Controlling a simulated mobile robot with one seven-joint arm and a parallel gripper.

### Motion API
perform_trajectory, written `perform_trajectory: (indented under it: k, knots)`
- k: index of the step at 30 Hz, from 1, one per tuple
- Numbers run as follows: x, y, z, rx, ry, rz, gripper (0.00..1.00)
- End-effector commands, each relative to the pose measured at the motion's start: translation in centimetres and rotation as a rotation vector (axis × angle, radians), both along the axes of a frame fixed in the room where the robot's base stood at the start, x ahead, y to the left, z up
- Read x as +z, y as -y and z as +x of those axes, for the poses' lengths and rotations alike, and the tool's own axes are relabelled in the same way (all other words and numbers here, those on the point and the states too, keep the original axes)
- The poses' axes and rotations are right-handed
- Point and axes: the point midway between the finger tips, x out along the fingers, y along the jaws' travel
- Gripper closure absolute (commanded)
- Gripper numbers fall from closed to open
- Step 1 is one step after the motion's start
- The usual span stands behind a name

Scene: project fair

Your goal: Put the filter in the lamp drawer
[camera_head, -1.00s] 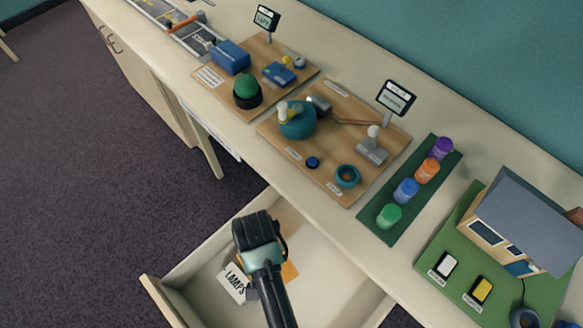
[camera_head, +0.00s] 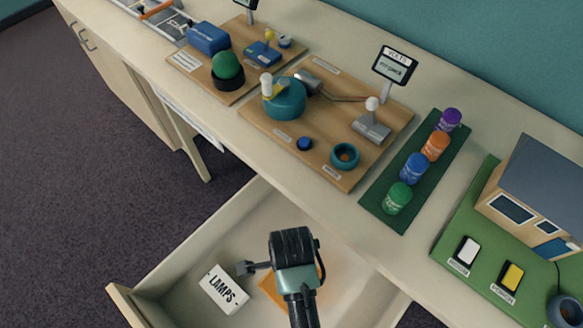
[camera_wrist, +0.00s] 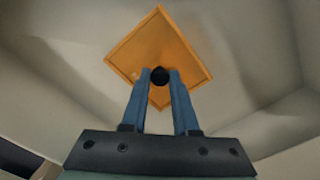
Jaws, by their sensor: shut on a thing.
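The filter is a flat orange square (camera_wrist: 183,48) with a dark round knob at its middle. In the wrist view, my gripper's blue fingers (camera_wrist: 160,80) are shut on the knob. In the head view, the filter's orange edge (camera_head: 272,290) shows beside and under my gripper (camera_head: 292,262), which hides most of it. The lamp drawer (camera_head: 275,215) is pulled open below the counter, with a white LAMPS card (camera_head: 223,289) inside. The filter is over the drawer's inside, right of the card. I cannot tell whether it touches the drawer floor.
The drawer walls surround my gripper. On the counter above stand a board with a teal device (camera_head: 286,102), a green strip (camera_head: 375,195) with several coloured jars, and a model house (camera_head: 525,200). The drawer floor behind the gripper is clear.

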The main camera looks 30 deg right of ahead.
Motion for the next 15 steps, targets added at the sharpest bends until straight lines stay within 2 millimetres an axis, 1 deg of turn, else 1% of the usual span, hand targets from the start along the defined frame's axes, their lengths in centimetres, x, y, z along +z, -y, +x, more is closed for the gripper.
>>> perform_trajectory:
  k: [1, 5, 10, 12, 15]
  knots:
    - [-0.6, 0.0, 0.0, 0.001, -0.001, 0.0, 1.0]
    - [-1.9, 0.0, 0.0, 0.002, -0.001, 0.0, 1.0]
    - [-4.3, 0.0, 0.0, 0.002, -0.001, 0.0, 1.0]
    - [-4.7, 0.0, 0.0, 0.002, 0.001, 0.0, 1.0]
    - [-4.7, 0.0, 0.0, 0.003, 0.002, -0.001, 1.0]
